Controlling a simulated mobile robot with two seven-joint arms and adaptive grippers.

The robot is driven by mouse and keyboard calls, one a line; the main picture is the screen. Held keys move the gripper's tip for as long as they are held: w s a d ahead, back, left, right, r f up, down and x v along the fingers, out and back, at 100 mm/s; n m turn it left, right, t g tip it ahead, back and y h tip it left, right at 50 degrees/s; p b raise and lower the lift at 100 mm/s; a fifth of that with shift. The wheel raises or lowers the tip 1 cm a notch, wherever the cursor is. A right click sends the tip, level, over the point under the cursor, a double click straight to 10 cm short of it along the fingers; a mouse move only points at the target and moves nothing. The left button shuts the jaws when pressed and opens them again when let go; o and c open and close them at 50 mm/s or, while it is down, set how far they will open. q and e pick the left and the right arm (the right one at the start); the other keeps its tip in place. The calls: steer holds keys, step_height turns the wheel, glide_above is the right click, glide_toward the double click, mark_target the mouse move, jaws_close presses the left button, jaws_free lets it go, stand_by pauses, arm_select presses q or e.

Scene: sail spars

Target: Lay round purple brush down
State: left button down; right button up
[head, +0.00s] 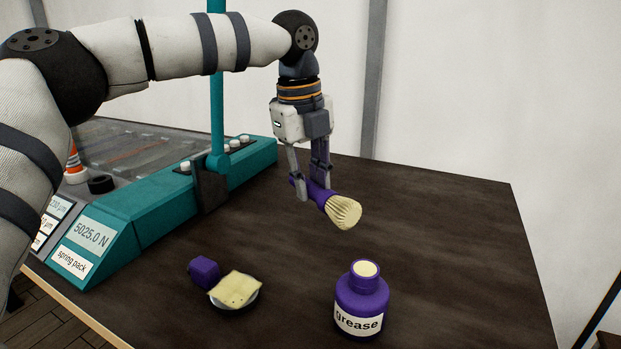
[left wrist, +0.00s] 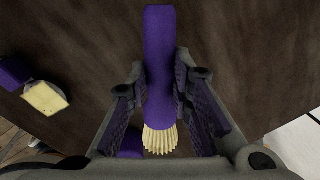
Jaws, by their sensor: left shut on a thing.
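The round purple brush (head: 341,209) has a purple handle and pale cream bristles. My left gripper (head: 312,190) is shut on its handle and holds it above the dark table, bristles pointing to the lower right in the head view. In the left wrist view the brush (left wrist: 159,75) lies between the two fingers of my left gripper (left wrist: 158,100), handle toward the top and bristles toward the bottom. My right gripper is in neither view.
A purple grease jar (head: 361,297) stands at the table's front. Left of it are a purple block (head: 205,272) and a small dish holding a yellowish cloth-like square (head: 235,289). A teal machine (head: 150,215) fills the left side. The dark table (head: 450,225) is clear at right.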

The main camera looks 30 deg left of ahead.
arm_select(q)
glide_above(313, 232)
steer(key=f, duration=0.3)
steer(key=f+p, duration=0.1)
steer(key=shift+s+a+f, duration=0.1)
steer(key=shift+s+f, duration=0.05)
steer(key=shift+s, duration=0.1)
steer(key=shift+f, duration=0.7)
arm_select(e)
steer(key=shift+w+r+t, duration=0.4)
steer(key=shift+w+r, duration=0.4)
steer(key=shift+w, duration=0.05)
arm_select(q)
steer(key=shift+f, duration=0.55)
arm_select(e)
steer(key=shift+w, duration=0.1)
arm_select(q)
steer(key=c, duration=1.3)
jaws_free()
steer(key=shift+c, duration=0.2)
step_height(313, 232, up, 12)
steer(key=s, duration=0.1)
steer(key=shift+s+a, duration=0.2)
steer(key=shift+a, duration=0.15)
steer(key=shift+f, duration=0.1)
